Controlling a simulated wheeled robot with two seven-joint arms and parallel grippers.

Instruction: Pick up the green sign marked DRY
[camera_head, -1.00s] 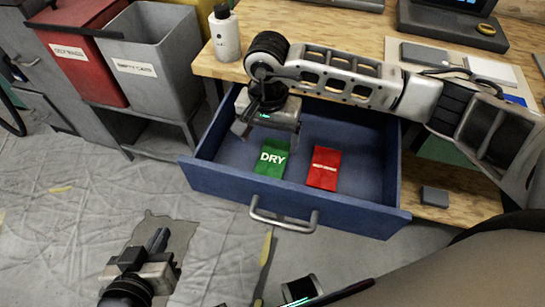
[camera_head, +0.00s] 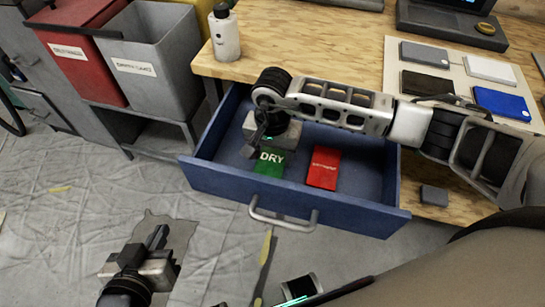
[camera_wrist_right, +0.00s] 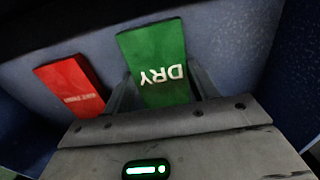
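The green sign marked DRY (camera_head: 270,162) lies flat in the open blue drawer (camera_head: 290,205), left of the red sign (camera_head: 323,167). My right gripper (camera_head: 258,146) is low in the drawer at the far end of the green sign and hides part of it in the head view. In the right wrist view the green sign (camera_wrist_right: 155,62) lies between the two spread fingers of the right gripper (camera_wrist_right: 162,90); whether they touch it I cannot tell. My left gripper (camera_head: 148,248) is over the floor at the lower left, apart from the drawer, holding nothing visible.
The drawer's walls and front handle (camera_head: 283,218) surround the signs. A wooden bench (camera_head: 300,62) stands above, with a white bottle (camera_head: 224,34) near its edge. A grey bin (camera_head: 150,68) and a red bin (camera_head: 82,55) stand left. The sheeted floor (camera_head: 70,215) is mostly clear.

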